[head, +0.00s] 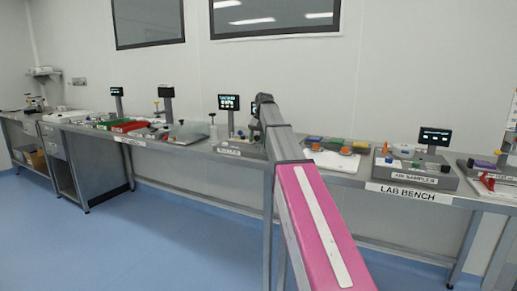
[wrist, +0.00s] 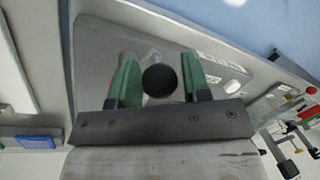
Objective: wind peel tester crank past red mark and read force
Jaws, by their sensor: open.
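In the wrist view a round black knob (wrist: 160,80), which looks like the crank's handle, sits between the green-padded fingers of my gripper (wrist: 157,82). The fingers are apart, with a gap on each side of the knob. A pale metal piece shows behind the knob; the rest of the crank is hidden. Below lies a grey housing (wrist: 95,45) with a white text label and a white oval part (wrist: 232,86). In the head view my arm reaches to the bench beside a lit display (head: 228,102), its text too small to read; my gripper is hidden there. I cannot make out a red mark.
The long grey bench (head: 190,147) carries several devices. An air sampler (head: 415,174) with a display stands right of my arm, and orange and green items (head: 330,145) lie nearer. Red and green trays (head: 128,126) lie left. The blue floor in front is clear.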

